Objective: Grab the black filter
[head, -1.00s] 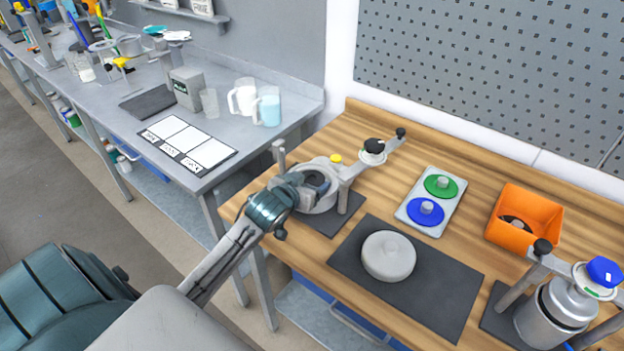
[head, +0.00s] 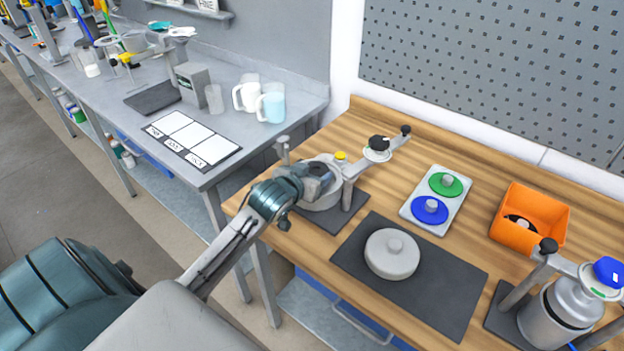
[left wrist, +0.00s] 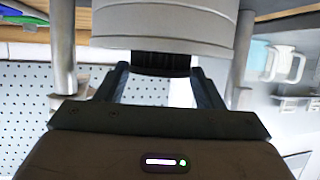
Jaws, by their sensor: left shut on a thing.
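My left gripper (head: 316,178) is at the left agitator stand on the wooden bench, its fingers over the grey round drum (head: 324,200). In the left wrist view the gripper (left wrist: 160,72) has one finger on each side of a black ridged piece, the black filter (left wrist: 160,62). It is shut on this piece, which is right against the pale grey drum (left wrist: 165,28). The filter's far side is hidden by the drum. In the head view the fingers hide most of it. My right gripper is not in view.
A tray (head: 415,213) holds a green and a blue lid. An orange bin (head: 528,215) stands right. Another agitator with a metal drum (head: 560,315) is at the lower right. A grey bench (head: 235,130) stands left.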

